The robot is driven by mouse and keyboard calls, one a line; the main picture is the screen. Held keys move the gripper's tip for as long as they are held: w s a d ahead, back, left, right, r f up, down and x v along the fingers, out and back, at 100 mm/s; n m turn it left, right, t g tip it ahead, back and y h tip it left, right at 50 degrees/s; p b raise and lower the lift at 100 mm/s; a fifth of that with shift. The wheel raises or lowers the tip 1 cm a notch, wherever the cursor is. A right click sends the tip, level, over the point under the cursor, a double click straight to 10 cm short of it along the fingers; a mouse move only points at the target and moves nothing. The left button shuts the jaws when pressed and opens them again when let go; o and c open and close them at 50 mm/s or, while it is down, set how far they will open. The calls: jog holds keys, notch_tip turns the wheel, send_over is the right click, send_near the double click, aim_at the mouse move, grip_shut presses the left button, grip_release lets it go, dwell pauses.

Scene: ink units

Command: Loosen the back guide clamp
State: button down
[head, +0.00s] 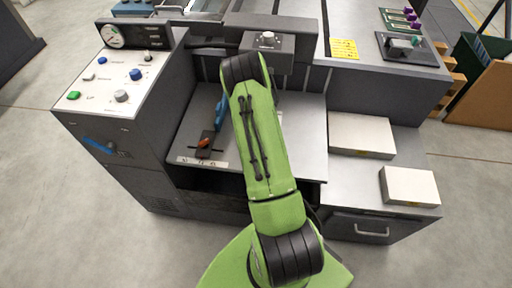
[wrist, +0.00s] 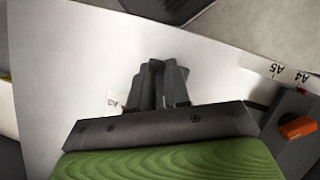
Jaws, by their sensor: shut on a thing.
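My gripper (wrist: 160,85) is in the wrist view, its dark fingers close together over the pale tray. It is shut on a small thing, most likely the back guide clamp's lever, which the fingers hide. In the head view my green arm covers the gripper and that part of the tray. Another clamp with an orange lever (head: 204,143) stands on a black block at the tray's left, beside a blue guide (head: 220,112). An orange lever on a dark block (wrist: 298,127) shows at the right of the wrist view, apart from my fingers.
The control panel (head: 105,80) with knobs rises left of the tray (head: 185,135). Two paper stacks (head: 361,136) and (head: 408,187) lie on the right shelf. A grey box with a white knob (head: 266,42) stands behind my arm. Size labels (wrist: 290,73) line a tray edge.

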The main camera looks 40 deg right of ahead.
jog(key=shift+d+n+h, duration=0.2)
jog(key=shift+n+h, duration=0.5)
jog(key=shift+n, duration=1.2)
jog(key=shift+p, duration=0.3)
jog(key=c, duration=1.1)
grip_release()
jog(key=p+v, duration=0.1)
jog(key=v, duration=0.4)
jog(key=p+v, duration=0.1)
jog(key=v, duration=0.4)
jog(key=p+v, duration=0.1)
jog(key=v, duration=0.4)
jog(key=shift+w+r+p, duration=0.25)
jog(key=shift+w+p, duration=0.15)
